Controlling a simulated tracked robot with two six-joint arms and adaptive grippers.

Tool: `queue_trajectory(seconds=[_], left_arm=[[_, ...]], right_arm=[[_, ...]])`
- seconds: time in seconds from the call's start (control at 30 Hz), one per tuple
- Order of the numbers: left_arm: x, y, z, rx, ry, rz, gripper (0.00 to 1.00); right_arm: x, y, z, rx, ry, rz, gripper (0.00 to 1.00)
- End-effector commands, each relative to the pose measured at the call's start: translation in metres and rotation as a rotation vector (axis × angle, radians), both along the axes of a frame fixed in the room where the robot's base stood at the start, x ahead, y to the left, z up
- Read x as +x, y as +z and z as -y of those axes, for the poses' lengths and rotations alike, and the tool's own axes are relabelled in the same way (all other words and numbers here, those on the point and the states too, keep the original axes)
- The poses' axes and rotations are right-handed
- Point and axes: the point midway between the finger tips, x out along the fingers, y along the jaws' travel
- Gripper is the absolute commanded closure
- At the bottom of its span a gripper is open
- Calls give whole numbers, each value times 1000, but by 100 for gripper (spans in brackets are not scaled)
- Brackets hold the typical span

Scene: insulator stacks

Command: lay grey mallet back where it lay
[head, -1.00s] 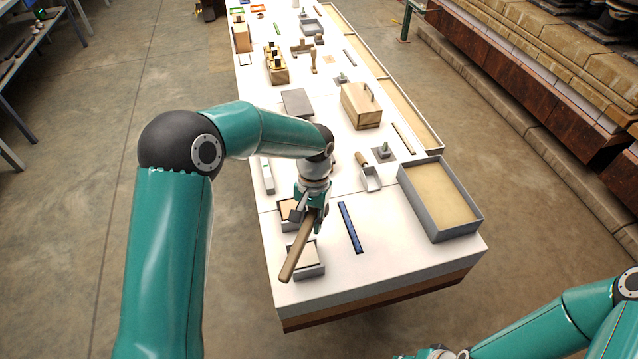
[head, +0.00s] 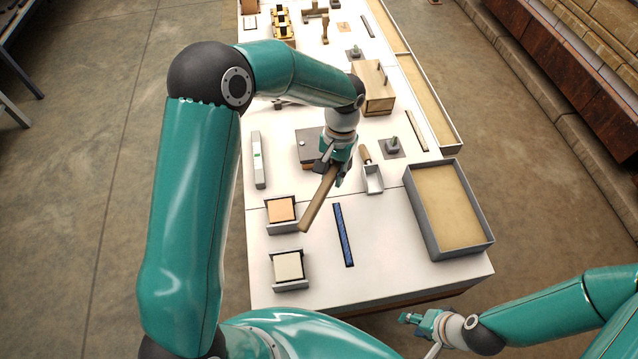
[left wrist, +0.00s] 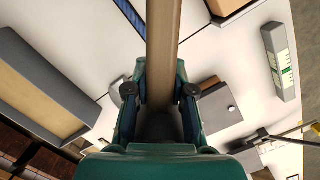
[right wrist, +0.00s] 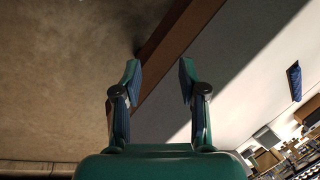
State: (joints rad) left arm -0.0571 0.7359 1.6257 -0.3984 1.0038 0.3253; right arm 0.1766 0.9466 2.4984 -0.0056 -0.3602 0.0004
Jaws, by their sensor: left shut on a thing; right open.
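My left gripper (head: 335,172) is shut on the grey mallet, of which mainly the long brown handle (head: 318,203) shows. The handle slants toward the near left, above the table, and runs up the left wrist view (left wrist: 163,45). The mallet's head is hidden by the gripper, so I cannot make out its grey part. Below and behind the gripper is a dark grey square-topped block (head: 308,146) with a small knob; it also shows in the left wrist view (left wrist: 213,102). My right gripper (head: 425,320) is open and empty beyond the table's near edge.
A scoop (head: 373,180) lies right of the left gripper. The near right tabletop is clear.

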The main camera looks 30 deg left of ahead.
Motion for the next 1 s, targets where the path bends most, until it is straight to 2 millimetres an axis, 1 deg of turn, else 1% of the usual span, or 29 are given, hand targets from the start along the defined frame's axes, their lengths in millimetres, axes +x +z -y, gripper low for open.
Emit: queue_trajectory(seconds=[0.27,0.33,0.37,0.47,0.6,0.7,0.73,0.8,0.87,0.93,1.0], left_arm=[[-2,1,-6,0,14,0,100],[-2,2,-7,0,20,0,100],[-2,4,-8,-1,33,-2,100],[-5,20,-14,-8,146,-22,100],[-13,54,-26,-24,421,-79,100],[-19,69,-31,-34,582,-122,100],[-19,70,-32,-35,612,-130,100],[-21,66,-33,-38,657,-145,100],[-22,55,-33,-37,668,-151,100],[-22,39,-32,-36,666,-151,100],[-22,14,-32,-37,664,-148,100]], right_arm=[[-1,0,0,0,0,-1,58],[0,1,0,0,0,-1,48],[0,2,0,0,0,-1,46],[0,13,0,0,0,-1,46],[0,32,0,0,0,-1,46],[0,40,0,0,0,0,46],[0,40,0,0,0,0,46],[0,39,0,0,0,0,46],[0,36,0,0,0,-1,46],[0,32,0,0,0,0,46],[0,11,0,0,0,0,46]])
